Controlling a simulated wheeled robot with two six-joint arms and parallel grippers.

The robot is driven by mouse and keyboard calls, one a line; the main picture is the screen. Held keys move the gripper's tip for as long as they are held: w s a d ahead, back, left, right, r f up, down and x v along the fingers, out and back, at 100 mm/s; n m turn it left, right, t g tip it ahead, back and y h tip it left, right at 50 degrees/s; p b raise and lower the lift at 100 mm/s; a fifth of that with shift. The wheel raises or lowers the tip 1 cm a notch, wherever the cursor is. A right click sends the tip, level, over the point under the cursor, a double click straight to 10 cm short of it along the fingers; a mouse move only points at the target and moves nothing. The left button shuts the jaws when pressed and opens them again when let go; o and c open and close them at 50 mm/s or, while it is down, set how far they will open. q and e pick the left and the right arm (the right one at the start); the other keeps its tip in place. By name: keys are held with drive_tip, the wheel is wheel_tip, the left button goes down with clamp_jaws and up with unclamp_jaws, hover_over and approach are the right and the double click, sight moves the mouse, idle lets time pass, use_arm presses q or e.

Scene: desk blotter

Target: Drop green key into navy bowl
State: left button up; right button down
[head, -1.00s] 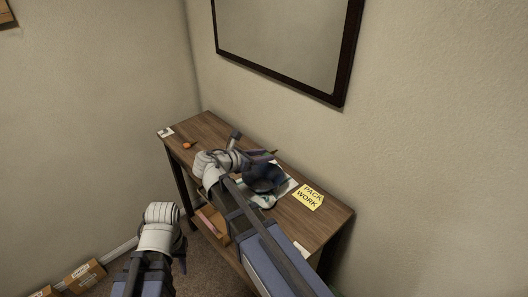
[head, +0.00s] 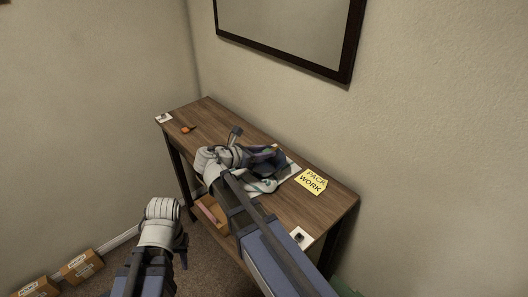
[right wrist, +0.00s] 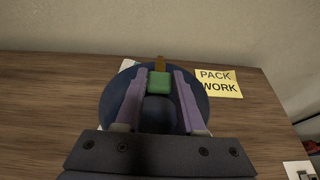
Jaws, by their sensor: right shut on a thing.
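The green key (right wrist: 159,82) has a green head and a brownish shaft, and it sits between the two purple fingers of my right gripper (right wrist: 159,88) in the right wrist view. The navy bowl (right wrist: 112,98) lies below and around the key in that view. In the head view, my right gripper (head: 272,152) is over the bowl, and the gripper and arm hide much of it. My left gripper (head: 181,250) hangs low in front of the table, away from these things, and its jaw opening is unclear.
The wooden table (head: 215,125) stands against the wall. A yellow "PACK WORK" note (head: 313,181) lies right of the bowl, and a patterned sheet (head: 287,172) lies under it. A small orange item (head: 188,128) is at the left. White squares (head: 164,118) lie near the ends.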

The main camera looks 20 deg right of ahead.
drive_tip(key=shift+c, duration=2.2)
unclamp_jaws()
drive_tip(key=p+v, duration=0.2)
drive_tip(key=v, duration=0.4)
drive_tip(key=shift+a+r+p, duration=0.15)
drive_tip(key=shift+r+p, duration=0.1)
drive_tip(key=shift+p, duration=0.05)
drive_tip(key=shift+s+a+r, duration=0.15)
drive_tip(key=shift+s+a, duration=0.15)
drive_tip(key=shift+a, duration=0.35)
drive_tip(key=shift+a, duration=0.1)
